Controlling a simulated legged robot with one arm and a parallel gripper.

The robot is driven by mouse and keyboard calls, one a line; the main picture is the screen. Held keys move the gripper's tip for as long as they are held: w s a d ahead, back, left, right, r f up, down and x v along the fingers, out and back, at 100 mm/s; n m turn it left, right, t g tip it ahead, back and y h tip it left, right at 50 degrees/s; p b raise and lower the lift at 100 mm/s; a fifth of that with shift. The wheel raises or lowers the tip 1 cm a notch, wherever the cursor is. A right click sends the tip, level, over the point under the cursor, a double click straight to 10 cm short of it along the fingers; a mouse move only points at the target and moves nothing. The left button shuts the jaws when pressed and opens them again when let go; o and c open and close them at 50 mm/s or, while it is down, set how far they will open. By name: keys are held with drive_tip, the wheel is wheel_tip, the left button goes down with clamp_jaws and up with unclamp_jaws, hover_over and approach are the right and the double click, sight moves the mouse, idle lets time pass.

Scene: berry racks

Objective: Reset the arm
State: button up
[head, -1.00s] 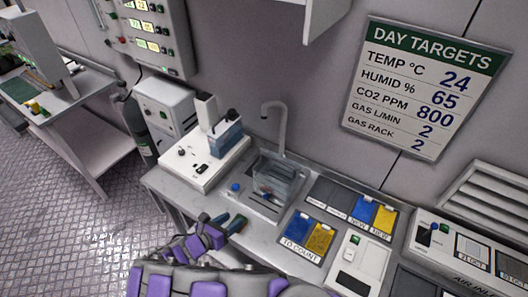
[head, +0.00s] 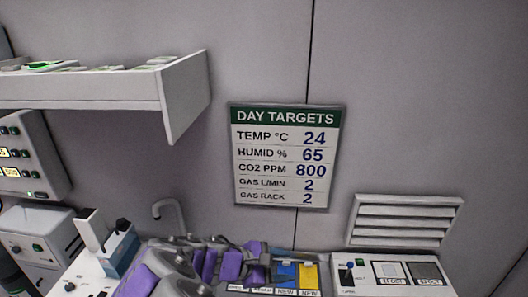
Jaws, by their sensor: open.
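My arm, grey with purple pads, rises from the bottom edge and reaches right, low in front of the counter. My gripper (head: 270,263) is at its right end, beside the blue and yellow cards, and is open. Nothing shows between the fingers, though they are small and partly hidden by the arm. The arm covers the sink and much of the counter behind it.
A faucet (head: 170,212) and a white device (head: 90,268) stand left of my arm. Blue (head: 286,275) and yellow (head: 308,276) cards lie right of it. A control box (head: 390,273) sits further right. A shelf (head: 110,92) juts out at upper left; a targets sign (head: 285,155) hangs centrally.

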drive_tip(key=s+d+r+m+g+y, duration=0.4)
drive_tip(key=s+d+m+g, duration=0.2)
drive_tip(key=s+d+m, duration=0.5)
drive_tip(key=s+a+m+y, duration=0.1)
drive_tip(key=s+m+y, duration=0.5)
drive_tip(key=s, duration=1.2)
drive_tip(key=shift+a+f+y, duration=0.15)
drive_tip(key=shift+f+y, duration=0.25)
drive_tip(key=shift+y, duration=0.2)
